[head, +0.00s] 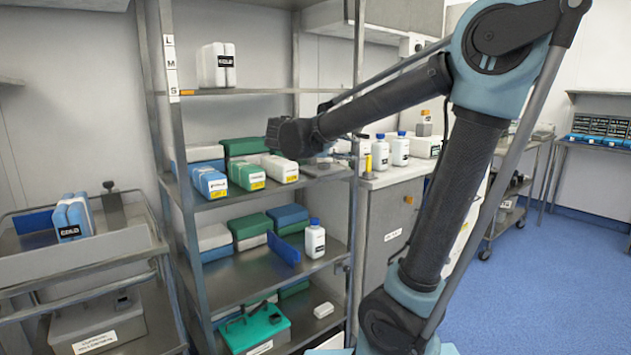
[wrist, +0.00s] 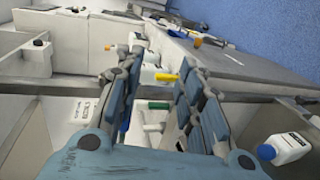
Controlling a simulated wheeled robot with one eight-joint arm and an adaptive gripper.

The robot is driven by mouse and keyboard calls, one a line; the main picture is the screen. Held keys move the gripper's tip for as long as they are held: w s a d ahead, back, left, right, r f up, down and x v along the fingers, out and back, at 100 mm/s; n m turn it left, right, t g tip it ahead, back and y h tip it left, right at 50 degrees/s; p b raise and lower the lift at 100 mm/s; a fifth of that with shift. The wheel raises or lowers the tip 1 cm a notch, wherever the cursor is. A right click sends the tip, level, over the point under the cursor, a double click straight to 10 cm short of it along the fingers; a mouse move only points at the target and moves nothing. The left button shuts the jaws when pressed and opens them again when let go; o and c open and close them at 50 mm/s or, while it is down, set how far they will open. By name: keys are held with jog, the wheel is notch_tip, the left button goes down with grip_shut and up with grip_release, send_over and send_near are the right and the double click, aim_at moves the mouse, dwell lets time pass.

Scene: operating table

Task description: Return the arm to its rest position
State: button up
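My arm reaches out over the shelf rack (head: 183,200) in the head view. My gripper (head: 345,160) is at the upper middle shelf's right side, small and partly lost against the things behind it. In the wrist view my gripper (wrist: 162,65) has its two fingers apart, and nothing is held between them. A yellow piece (wrist: 165,77) shows in the gap, seemingly beyond the fingers. No rest position is marked in either view.
Boxes (head: 246,173) stand on the shelf left of my gripper. A blue-capped white bottle (head: 314,240) stands on the shelf below. More bottles (head: 400,150) stand on the counter (head: 385,180) at right. Blue floor (head: 570,260) is open at far right.

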jog(key=s+d+f+m+g+y, duration=0.1)
jog(key=s+d+f+g+y, duration=0.2)
jog(key=s+d+f, duration=0.4)
jog(key=s+d+f+m+g+y, duration=0.2)
jog(key=s+d+f, duration=0.2)
jog(key=s+f, duration=0.45)
jog(key=s+a+f+m+y, duration=0.1)
jog(key=s+a+f+y, duration=0.1)
jog(key=s+f, duration=0.3)
jog(key=s+a+f+m+g+y, duration=0.1)
jog(key=s+a+f+m+y, duration=0.1)
jog(key=s+f+y, duration=0.3)
notch_tip(320, 180, down, 5)
jog(key=shift+s+a+r+m+y, duration=0.1)
jog(key=shift+s+a+m+y, duration=0.05)
jog(key=shift+a+m+y, duration=0.2)
jog(key=shift+w+f, duration=0.2)
jog(key=shift+w, duration=0.25)
